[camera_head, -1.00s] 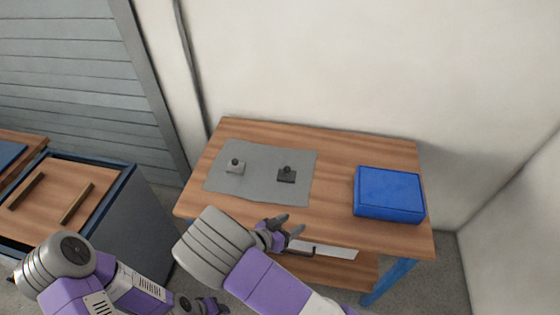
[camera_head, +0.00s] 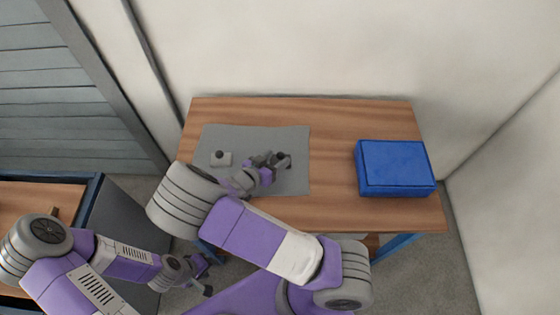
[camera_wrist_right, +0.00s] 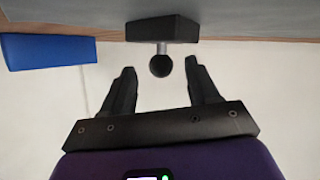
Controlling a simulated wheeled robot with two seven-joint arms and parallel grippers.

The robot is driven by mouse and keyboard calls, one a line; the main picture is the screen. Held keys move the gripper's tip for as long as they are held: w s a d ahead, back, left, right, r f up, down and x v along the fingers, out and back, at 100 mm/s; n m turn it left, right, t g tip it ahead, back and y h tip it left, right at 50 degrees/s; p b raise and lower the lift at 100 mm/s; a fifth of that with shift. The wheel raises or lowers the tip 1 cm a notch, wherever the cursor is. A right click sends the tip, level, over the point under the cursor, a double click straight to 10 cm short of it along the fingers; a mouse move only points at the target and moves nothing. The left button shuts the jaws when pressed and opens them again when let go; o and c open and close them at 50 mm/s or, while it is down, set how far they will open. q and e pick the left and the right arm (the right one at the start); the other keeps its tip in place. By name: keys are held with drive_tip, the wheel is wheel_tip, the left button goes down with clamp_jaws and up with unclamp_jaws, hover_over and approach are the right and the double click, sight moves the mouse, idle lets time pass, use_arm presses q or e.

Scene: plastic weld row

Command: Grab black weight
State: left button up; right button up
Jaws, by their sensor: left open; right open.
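The black weight (camera_head: 284,162) sits on the grey mat (camera_head: 297,140), partly hidden by my right gripper (camera_head: 272,160). In the right wrist view the black weight (camera_wrist_right: 165,27) appears upside down, a dark block with a round knob on a thin stem. My right gripper (camera_wrist_right: 160,68) is open there, one finger on each side of the knob, with a gap on both sides. My left gripper (camera_head: 206,277) is open and empty, low in front of the table.
A blue case (camera_head: 395,167) lies on the right of the wooden table (camera_head: 340,125). The wood between mat and case is clear. A wall stands behind.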

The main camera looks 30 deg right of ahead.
drive_tip(key=shift+x, duration=1)
clamp_jaws()
